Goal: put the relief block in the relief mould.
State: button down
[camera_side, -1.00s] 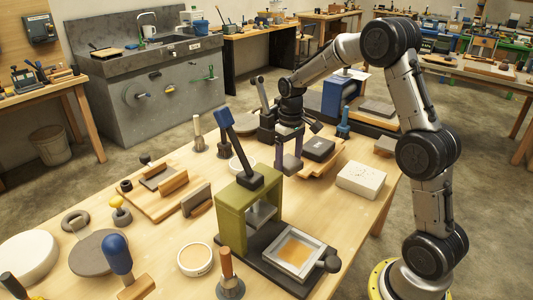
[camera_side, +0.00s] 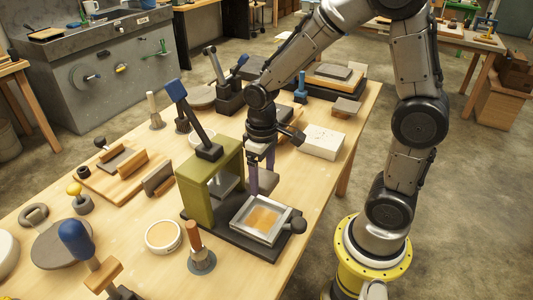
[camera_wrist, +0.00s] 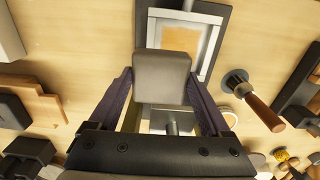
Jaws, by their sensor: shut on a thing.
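The relief block (camera_wrist: 162,73) is a plain grey block with rounded corners, clamped between the purple fingers of my gripper (camera_wrist: 160,88). In the side view my gripper (camera_side: 262,178) points down beside the green press, just behind the mould; the block is hard to make out there. The relief mould (camera_side: 285,222) is a silver square frame with an orange-tan floor, lying on the press's dark base. In the wrist view the mould (camera_wrist: 211,32) lies beyond and below the block, which covers its near part. The block appears above the mould, not inside it.
The green press (camera_side: 196,200) with its blue-tipped lever stands close to the left of my gripper. A dark round knob (camera_side: 298,225) is at the base's right end. A white block (camera_side: 322,142) lies behind. A wooden-handled tool (camera_side: 199,248) stands in front.

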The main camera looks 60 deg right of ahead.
jog(key=shift+s+a+f, duration=0.25)
jog(key=shift+a+f, duration=0.3)
jog(key=shift+f, duration=0.6)
jog(key=shift+s+a+f, duration=0.3)
jog(key=shift+a+f, duration=0.3)
jog(key=shift+f, duration=0.6)
jog(key=shift+s+a+f, duration=0.25)
jog(key=shift+a+f, duration=0.3)
jog(key=shift+f, duration=0.6)
jog(key=shift+f, duration=0.6)
grip_release()
jog(key=shift+r, duration=0.1)
notch_tip(320, 180, up, 14)
notch_tip(320, 180, up, 7)
jog(key=t, duration=0.3)
send_over(261, 219)
jog(key=s+d, duration=0.2)
jog(key=s, duration=0.2)
jog(key=s+d+r+t, duration=0.1)
jog(key=s+t, duration=0.1)
jog(key=s, duration=0.4)
jog(key=shift+s+t, duration=0.3)
jog(key=shift+s, duration=0.05)
